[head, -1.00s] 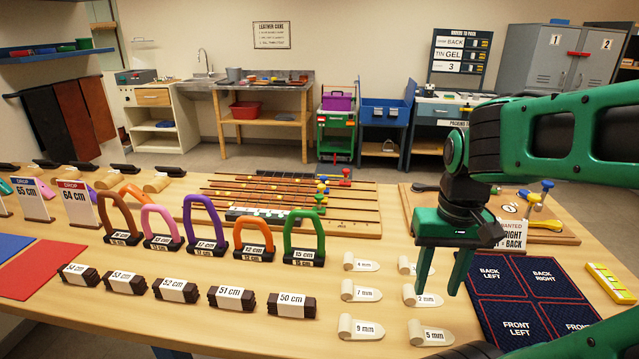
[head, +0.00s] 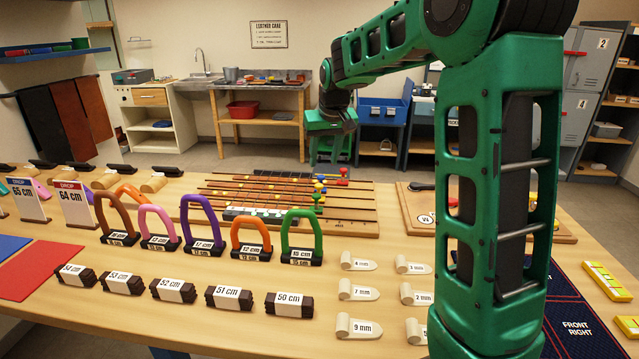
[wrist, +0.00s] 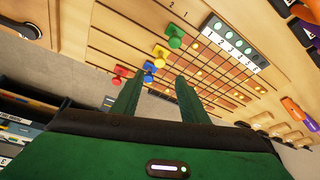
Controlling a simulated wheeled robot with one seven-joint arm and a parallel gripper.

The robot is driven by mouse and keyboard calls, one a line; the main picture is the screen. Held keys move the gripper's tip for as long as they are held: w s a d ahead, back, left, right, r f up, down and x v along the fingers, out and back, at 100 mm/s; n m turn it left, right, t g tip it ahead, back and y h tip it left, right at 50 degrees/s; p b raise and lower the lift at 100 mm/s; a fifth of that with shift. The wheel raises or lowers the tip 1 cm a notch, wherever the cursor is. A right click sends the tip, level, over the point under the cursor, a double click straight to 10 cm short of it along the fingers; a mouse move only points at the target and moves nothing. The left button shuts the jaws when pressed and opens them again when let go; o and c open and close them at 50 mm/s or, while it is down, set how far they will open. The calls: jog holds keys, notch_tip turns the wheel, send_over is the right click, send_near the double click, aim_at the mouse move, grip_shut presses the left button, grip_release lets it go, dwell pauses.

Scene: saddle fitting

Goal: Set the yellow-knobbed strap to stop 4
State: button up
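The strap board (head: 352,228) lies on the table with several dark straps across it and coloured knobs at their right ends. The yellow knob (wrist: 160,51) sits between the green knob (wrist: 175,31) and the blue knob (wrist: 149,66) in the wrist view. A red knob (wrist: 120,71) is beyond them. A strip of numbered stops (wrist: 236,47) runs along one side of the board. My gripper (head: 323,163) hangs above the far right part of the board. In the wrist view its fingers (wrist: 157,84) are apart with nothing held between them.
Coloured handles (head: 202,225) stand in front of the board, with dark labelled blocks (head: 228,297) nearer. Pale pegs (head: 357,291) lie right of them. My arm hides much of the navy mat (head: 577,318). A tool board (head: 420,219) lies to the right.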

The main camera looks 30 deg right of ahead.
aim_at(319, 185)
jog(key=x, duration=1)
jog(key=shift+w+f, duration=0.15)
jog(key=shift+f, duration=0.15)
grip_shut()
